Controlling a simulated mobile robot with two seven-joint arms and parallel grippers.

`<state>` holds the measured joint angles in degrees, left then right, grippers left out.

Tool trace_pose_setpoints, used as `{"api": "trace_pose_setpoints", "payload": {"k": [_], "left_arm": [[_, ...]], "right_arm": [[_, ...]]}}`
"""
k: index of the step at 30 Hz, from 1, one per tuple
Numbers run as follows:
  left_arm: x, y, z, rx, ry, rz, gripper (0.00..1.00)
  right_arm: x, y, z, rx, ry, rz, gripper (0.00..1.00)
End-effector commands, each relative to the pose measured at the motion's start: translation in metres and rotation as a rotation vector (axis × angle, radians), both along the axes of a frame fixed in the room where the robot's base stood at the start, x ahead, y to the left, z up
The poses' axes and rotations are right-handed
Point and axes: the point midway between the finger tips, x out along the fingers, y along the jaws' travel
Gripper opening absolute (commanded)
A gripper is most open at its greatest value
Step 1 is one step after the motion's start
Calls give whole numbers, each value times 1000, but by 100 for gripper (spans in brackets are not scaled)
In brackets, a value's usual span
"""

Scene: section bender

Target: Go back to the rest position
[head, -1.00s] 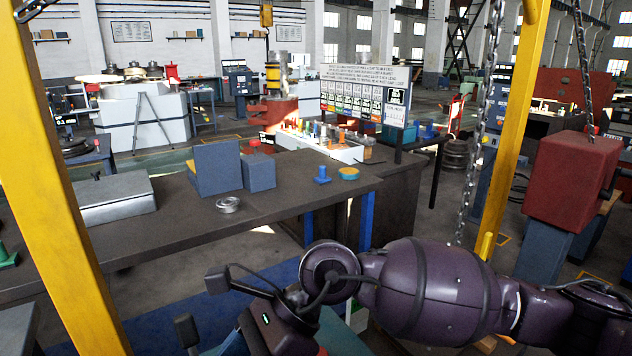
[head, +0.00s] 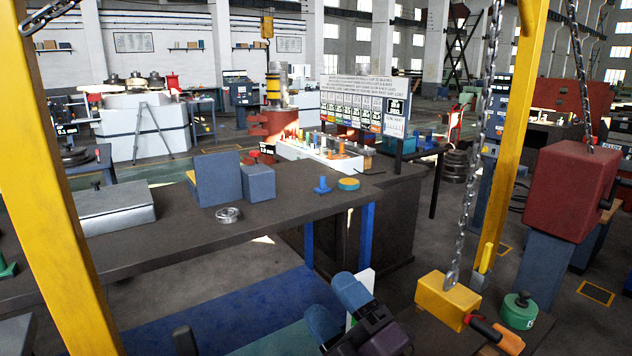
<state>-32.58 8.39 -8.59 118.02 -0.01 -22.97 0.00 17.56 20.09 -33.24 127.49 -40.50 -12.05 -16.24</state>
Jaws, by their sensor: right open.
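My right gripper (head: 337,307) is at the bottom middle of the head view, with its dark wrist coming in from the bottom edge. Its two blue fingers are apart and nothing shows between them. It is in front of the dark workbench (head: 130,248), apart from it, over the blue floor mat (head: 235,312). My left gripper does not show.
A yellow block (head: 445,298) under a hanging chain (head: 468,190) and a green round weight (head: 519,309) stand at the lower right. Yellow posts (head: 55,190) rise left and right. A red machine head (head: 570,190) stands far right.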

Motion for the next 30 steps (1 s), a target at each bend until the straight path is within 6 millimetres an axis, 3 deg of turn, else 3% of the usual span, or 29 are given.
{"api": "trace_pose_setpoints", "payload": {"k": [5,11,17,21,24,30], "left_arm": [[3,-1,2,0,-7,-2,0],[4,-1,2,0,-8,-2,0],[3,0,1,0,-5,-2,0],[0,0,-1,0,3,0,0],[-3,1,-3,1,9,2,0],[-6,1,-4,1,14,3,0]], "right_arm": [[10,-62,-54,163,355,-201,71],[-8,-127,-125,327,737,-417,71],[-59,-183,-198,474,1112,-638,71],[-112,-213,-241,570,1366,-792,71],[-147,-227,-261,619,1509,-880,71],[-199,-242,-282,681,1700,-1001,71]]}}
